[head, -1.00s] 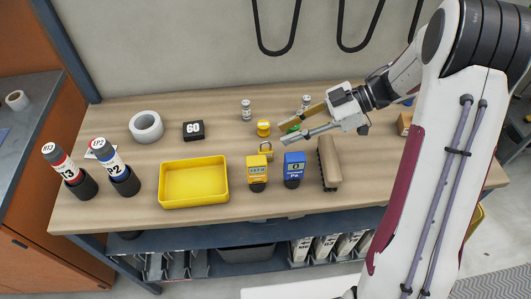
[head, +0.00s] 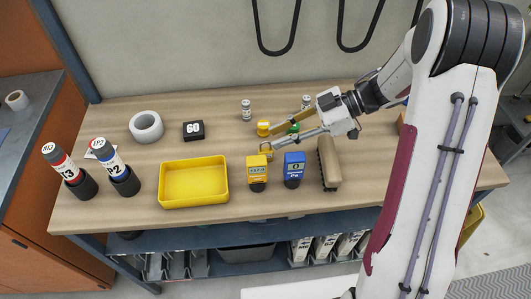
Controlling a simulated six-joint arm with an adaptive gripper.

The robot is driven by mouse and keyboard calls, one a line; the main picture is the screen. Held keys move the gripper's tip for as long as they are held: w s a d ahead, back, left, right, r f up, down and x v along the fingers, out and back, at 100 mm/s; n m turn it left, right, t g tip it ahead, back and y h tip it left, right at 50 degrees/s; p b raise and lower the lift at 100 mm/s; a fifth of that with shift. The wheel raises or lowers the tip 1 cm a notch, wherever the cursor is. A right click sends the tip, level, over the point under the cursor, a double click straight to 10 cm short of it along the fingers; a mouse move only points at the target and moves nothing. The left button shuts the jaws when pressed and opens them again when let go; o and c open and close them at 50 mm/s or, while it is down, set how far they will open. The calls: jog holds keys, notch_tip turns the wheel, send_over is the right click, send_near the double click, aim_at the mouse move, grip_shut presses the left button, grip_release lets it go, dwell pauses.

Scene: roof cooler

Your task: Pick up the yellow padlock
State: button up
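The yellow padlock (head: 267,153) is on the wooden workbench, just behind the yellow gauge (head: 257,169), which may hide part of it. My gripper (head: 270,139) comes in from the right, low over the bench, with its two fingers spread apart. The near fingertip is at the padlock's upper part in the picture; I cannot tell whether it touches. The far fingertip is near a small yellow round item (head: 263,127) behind the padlock. I see nothing clamped between the fingers.
A green item (head: 294,127) shows between the fingers near the palm. A blue gauge (head: 294,166) and a brown brush-like block (head: 329,163) stand close in front of my gripper. A yellow tray (head: 194,182) is to the left. A small vial (head: 246,110) stands behind.

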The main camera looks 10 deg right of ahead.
aim_at(265, 142)
jog(key=shift+a+f, duration=0.1)
jog(key=a+f, duration=0.2)
jog(key=a, duration=0.1)
jog(key=shift+w+f, duration=0.35)
jog(key=shift+a+f, duration=0.25)
jog(key=shift+a, duration=0.2)
grip_shut()
